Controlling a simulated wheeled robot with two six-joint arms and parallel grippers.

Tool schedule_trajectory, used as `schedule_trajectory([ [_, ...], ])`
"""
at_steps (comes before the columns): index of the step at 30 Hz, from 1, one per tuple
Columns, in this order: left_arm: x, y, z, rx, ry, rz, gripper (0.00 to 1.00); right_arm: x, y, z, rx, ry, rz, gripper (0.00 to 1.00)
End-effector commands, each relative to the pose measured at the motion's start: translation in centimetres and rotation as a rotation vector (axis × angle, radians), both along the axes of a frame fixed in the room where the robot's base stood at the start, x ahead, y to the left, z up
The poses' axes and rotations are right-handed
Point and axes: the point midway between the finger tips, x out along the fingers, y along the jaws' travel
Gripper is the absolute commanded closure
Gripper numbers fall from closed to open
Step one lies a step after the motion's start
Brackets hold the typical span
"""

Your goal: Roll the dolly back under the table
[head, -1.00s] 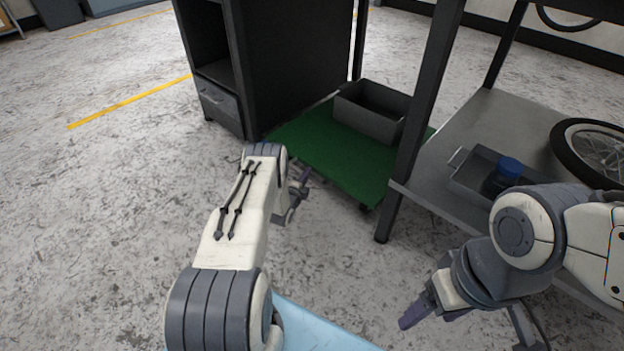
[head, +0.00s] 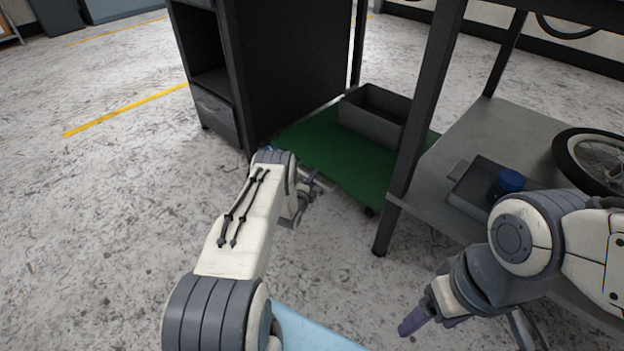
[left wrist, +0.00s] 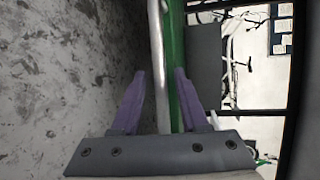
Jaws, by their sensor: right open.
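The dolly is a low green platform (head: 335,150) on the floor, partly between the dark cabinet and a dark table leg (head: 425,120). A pale bar (left wrist: 157,60) runs along its near edge. My left gripper (head: 308,190) is at this edge. In the left wrist view its purple fingers (left wrist: 160,100) are apart, with the pale bar and the green edge (left wrist: 178,60) showing between them; I cannot tell whether they touch. My right gripper (head: 425,312) is open and empty above the floor, well away from the dolly, in front of the table's lower shelf.
A grey bin (head: 375,115) stands on the dolly. The dark cabinet (head: 290,70) is at its left. The table's lower shelf (head: 470,140) holds a grey tray (head: 470,185), a blue-lidded jar (head: 508,182) and a wheel (head: 595,155). The floor at left is clear.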

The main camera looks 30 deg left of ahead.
Motion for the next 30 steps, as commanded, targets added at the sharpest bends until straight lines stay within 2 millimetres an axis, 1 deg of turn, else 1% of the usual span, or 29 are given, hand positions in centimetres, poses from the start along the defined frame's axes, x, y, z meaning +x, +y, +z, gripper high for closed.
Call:
schedule_trajectory([
  [2, 0.1, 0.0, 0.3, 0.002, -0.006, -0.002, 0.53, 0.0, 0.0, 0.0, 0.000, 0.000, 0.000, 0.27],
  [17, -0.1, 0.3, 0.3, 0.002, -0.006, 0.001, 0.53, 0.0, 0.0, 0.1, 0.000, 0.000, 0.000, 0.27],
  [20, -0.5, 0.3, 0.5, 0.002, -0.005, 0.001, 0.53, 0.0, 0.0, 0.5, 0.000, 0.000, 0.000, 0.27],
  [23, -1.6, 0.2, 0.9, 0.001, -0.002, 0.003, 0.53, 0.0, 0.0, 1.6, 0.000, 0.000, 0.000, 0.27],
  [30, -6.3, -0.5, 2.0, 0.001, -0.001, 0.003, 0.53, 0.0, 0.0, 5.0, 0.000, 0.000, 0.000, 0.27],
])
